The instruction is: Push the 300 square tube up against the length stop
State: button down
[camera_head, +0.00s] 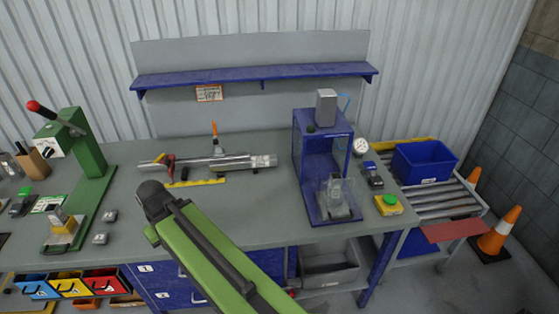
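A silver tube-like piece (220,163) lies lengthwise on the grey bench, left of the blue frame. A pale block or label (262,160) shows at its right end. I cannot read any size, so I cannot confirm that it is the 300 square tube. A red bracket-like part (169,166) stands near its left end; I cannot tell whether this is the length stop or whether they touch. A yellow strip, perhaps a rule (195,183), lies in front. My green arm reaches up from the lower right to a dark joint; my gripper does not show.
A blue frame (303,165) with a grey box on top stands right of the tube. A green press (87,160) stands at the left. A yellow-green button box (388,205) is near the right edge. The bench front has free room (255,215).

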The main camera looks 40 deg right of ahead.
aim_at(267, 161)
jog(key=i, duration=0.95)
